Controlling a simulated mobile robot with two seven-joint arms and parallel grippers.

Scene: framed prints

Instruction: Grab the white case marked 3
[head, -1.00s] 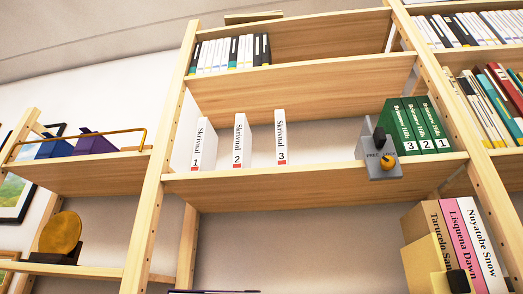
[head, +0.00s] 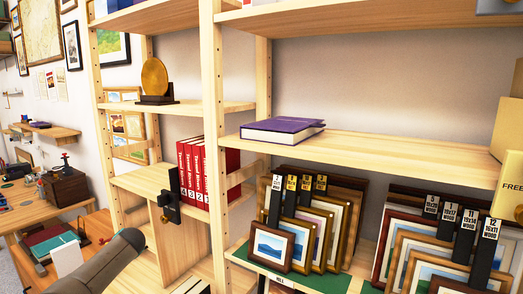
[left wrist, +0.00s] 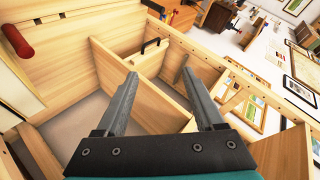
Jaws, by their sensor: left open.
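The white case marked 3 is in neither current view. My left gripper (left wrist: 160,75) shows in the left wrist view with its two grey fingers apart and nothing between them. It is over pale wooden boards and compartments of the shelving (left wrist: 120,62). In the head view a grey link of mine enters at the lower left, with no gripper visible. My right gripper is in neither view.
A purple book (head: 282,130) lies on the middle shelf (head: 400,150). Red volumes (head: 192,172) stand behind a black bookend (head: 168,193). Framed prints (head: 270,247) fill the lower shelf. A red-handled item (left wrist: 17,40) shows in the left wrist view. The middle shelf has free room right of the book.

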